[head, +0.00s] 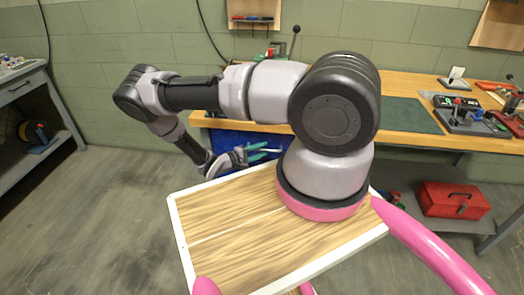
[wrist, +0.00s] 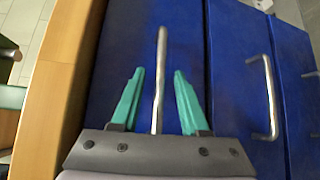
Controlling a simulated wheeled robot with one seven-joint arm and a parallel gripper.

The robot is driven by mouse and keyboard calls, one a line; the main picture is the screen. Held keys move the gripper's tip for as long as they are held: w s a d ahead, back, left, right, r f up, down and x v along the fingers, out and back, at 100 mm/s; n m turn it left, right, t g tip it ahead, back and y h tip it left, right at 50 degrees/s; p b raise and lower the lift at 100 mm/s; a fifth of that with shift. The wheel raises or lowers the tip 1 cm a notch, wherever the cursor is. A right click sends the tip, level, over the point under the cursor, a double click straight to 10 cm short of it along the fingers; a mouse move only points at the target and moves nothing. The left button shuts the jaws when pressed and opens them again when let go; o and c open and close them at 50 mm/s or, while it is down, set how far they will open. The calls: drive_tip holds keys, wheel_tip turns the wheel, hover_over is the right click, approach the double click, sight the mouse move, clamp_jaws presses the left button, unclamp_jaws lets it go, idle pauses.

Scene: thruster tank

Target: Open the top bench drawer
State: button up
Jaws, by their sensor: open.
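My gripper (wrist: 159,73) has two teal fingers, spread open and empty. In the wrist view the blue top bench drawer (wrist: 115,50) lies beside the wooden bench top (wrist: 52,80), which is at the left of the turned picture. The drawer's metal bar handle (wrist: 161,48) shows between the two fingers, with a gap to each; whether the fingertips reach its depth I cannot tell. The drawer front looks flush with its neighbour.
A second drawer handle (wrist: 266,97) and a third drawer (wrist: 298,60) are to the right in the wrist view. A red toolbox (head: 453,200) sits on the shelf below the bench. Tools (head: 470,115) lie on the bench top. The floor (head: 110,200) at left is clear.

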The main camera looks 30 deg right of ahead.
drive_tip(key=shift+d, duration=0.3)
clamp_jaws()
idle(1.3)
